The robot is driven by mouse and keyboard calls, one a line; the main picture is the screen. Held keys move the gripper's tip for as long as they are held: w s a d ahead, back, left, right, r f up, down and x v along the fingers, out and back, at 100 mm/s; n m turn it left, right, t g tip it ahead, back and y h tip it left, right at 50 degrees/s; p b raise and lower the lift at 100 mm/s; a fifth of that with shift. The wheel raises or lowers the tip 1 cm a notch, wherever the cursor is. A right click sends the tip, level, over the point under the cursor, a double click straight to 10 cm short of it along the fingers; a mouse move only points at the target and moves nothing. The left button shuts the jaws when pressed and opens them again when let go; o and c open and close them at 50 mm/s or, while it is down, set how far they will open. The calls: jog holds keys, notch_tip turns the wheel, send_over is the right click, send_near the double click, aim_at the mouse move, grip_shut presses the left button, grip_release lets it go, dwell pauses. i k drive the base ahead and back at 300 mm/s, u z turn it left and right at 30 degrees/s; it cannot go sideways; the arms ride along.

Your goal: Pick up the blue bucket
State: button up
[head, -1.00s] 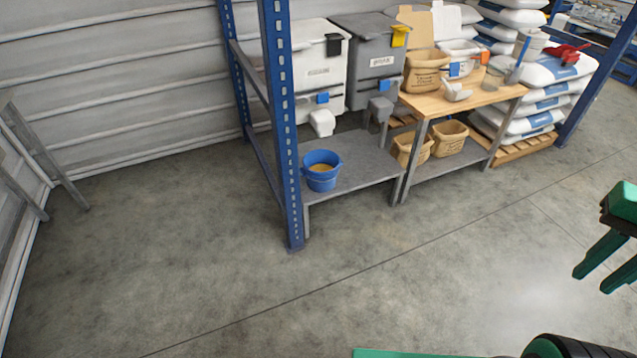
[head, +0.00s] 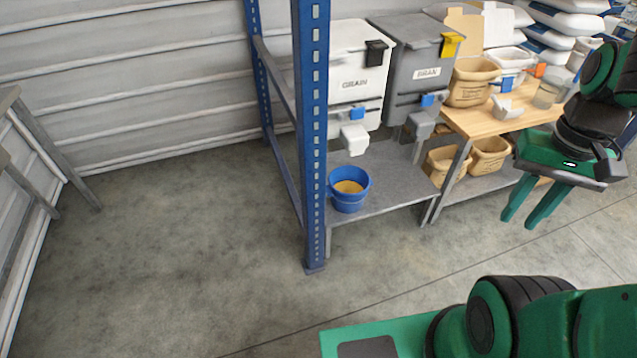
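The blue bucket (head: 349,200) stands upright on the low grey shelf (head: 385,197), near its left end and close to the blue rack post. It holds some yellow grain-like material (head: 348,187). The white hopper's spout is above and just behind it. My gripper (head: 518,222) is at the right, in front of the wooden bench. Its two green fingers point down and left, apart, with nothing visible between them. It is well to the right of the bucket and not touching it.
A blue post (head: 312,150) rises just left of the bucket. A white GRAIN hopper (head: 352,85) and grey BRAN hopper (head: 420,75) hang above the shelf. A wooden bench (head: 490,118) carries tan tubs and a scoop. Concrete floor (head: 180,260) in front is clear.

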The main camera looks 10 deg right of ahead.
aim_at(348, 188)
jog(key=i, duration=1.1)
jog(key=z, duration=0.25)
